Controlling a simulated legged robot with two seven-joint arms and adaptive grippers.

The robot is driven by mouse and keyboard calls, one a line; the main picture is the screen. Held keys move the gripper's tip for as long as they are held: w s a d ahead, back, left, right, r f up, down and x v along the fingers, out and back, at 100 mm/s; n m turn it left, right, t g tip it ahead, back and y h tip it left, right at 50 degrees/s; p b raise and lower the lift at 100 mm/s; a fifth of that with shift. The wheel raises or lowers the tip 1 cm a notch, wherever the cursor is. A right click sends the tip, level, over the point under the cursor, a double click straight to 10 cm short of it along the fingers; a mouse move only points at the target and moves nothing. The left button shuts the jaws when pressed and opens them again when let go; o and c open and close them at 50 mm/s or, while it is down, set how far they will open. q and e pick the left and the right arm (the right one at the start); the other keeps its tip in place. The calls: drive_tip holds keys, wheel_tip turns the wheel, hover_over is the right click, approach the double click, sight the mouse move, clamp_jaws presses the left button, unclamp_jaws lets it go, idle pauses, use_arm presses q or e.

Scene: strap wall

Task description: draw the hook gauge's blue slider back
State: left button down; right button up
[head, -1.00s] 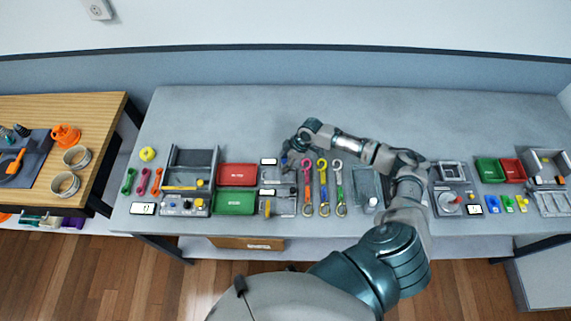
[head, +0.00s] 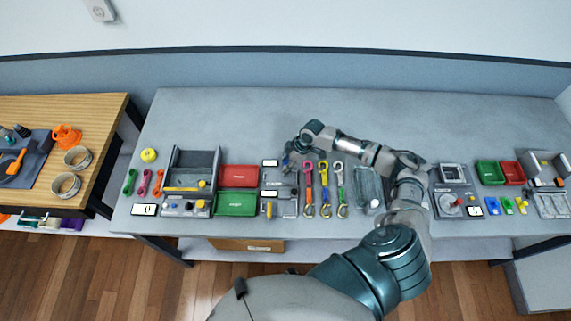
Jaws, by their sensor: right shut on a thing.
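The hook gauge (head: 272,179) is a small grey fixture in the head view, between the red and green trays and the hooked straps. My right gripper (head: 286,161) reaches in over the gauge's far right corner, with the wrist bent down. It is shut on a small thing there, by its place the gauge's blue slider. The fingers hide most of it, so its exact position along the gauge cannot be told. My left gripper is not in view.
A red tray (head: 239,176) and a green tray (head: 236,204) stand left of the gauge. A yellow-handled part (head: 268,210) stands at the gauge's front. The bench (head: 230,115) behind is clear.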

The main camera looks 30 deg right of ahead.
drive_tip(key=shift+w+d+f, duration=0.1)
drive_tip(key=shift+w+d, duration=0.1)
drive_tip(key=shift+w+d+b, duration=0.6)
drive_tip(key=shift+w+d, duration=0.05)
drive_tip(key=shift+w, duration=0.3)
drive_tip(key=shift+w+d, duration=0.1)
drive_tip(key=shift+w, duration=0.15)
drive_tip(key=o, duration=0.6)
drive_tip(key=shift+c, duration=0.2)
drive_tip(key=shift+w, duration=0.1)
drive_tip(key=shift+d, duration=0.1)
